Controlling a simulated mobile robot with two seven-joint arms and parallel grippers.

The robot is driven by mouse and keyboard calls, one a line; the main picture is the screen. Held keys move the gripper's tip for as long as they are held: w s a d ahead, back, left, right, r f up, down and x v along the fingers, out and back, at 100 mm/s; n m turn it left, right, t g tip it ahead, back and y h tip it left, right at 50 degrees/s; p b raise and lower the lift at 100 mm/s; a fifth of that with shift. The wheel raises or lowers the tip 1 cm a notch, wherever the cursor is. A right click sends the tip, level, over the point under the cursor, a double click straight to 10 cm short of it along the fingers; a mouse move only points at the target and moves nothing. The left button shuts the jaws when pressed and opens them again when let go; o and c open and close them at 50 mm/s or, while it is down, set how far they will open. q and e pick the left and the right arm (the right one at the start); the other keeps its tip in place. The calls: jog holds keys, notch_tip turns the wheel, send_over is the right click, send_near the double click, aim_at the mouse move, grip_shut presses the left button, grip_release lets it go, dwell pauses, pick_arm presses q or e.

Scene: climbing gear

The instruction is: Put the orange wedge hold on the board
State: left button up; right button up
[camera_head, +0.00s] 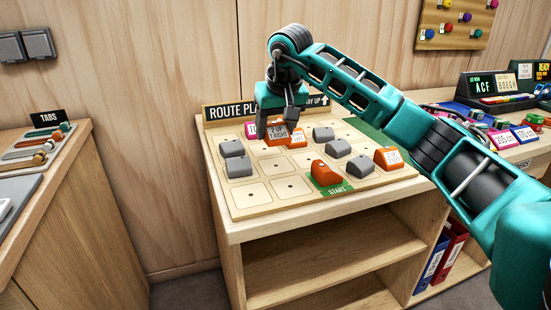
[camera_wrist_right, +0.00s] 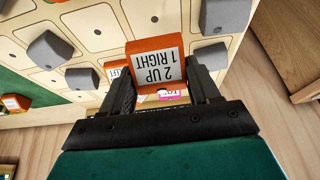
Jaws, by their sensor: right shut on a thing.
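My right gripper (camera_head: 288,112) is shut on an orange block (camera_wrist_right: 156,62) with a white label reading "2 UP 1 RIGHT". The block also shows in the head view (camera_head: 278,133), at the back left of the route board (camera_head: 265,194). The fingers stand on either side of it in the right wrist view. I cannot tell whether its underside touches the board. An unlabelled, rounded orange hold (camera_head: 326,174) sits at the green START cell at the front. My left gripper is not in view.
Grey holds (camera_head: 238,167) stand on several cells. Orange labelled blocks stand close beside the held one (camera_head: 298,138) and at the board's right (camera_head: 388,158). A pink tag (camera_head: 250,130) lies behind. Front-left cells are bare. A crowded bench (camera_head: 525,150) is at right.

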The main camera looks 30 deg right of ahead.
aim_at(274, 162)
jog(key=shift+f+b, duration=0.6)
jog(key=shift+f, duration=2.5)
jog(key=shift+f, duration=0.2)
jog(key=o, duration=1.1)
jog(key=shift+r, duration=0.1)
jog(key=shift+r, duration=0.25)
jog(key=p+v, duration=0.2)
jog(key=v, duration=0.9)
jog(key=shift+s+r, duration=0.2)
jog(key=shift+r, duration=0.15)
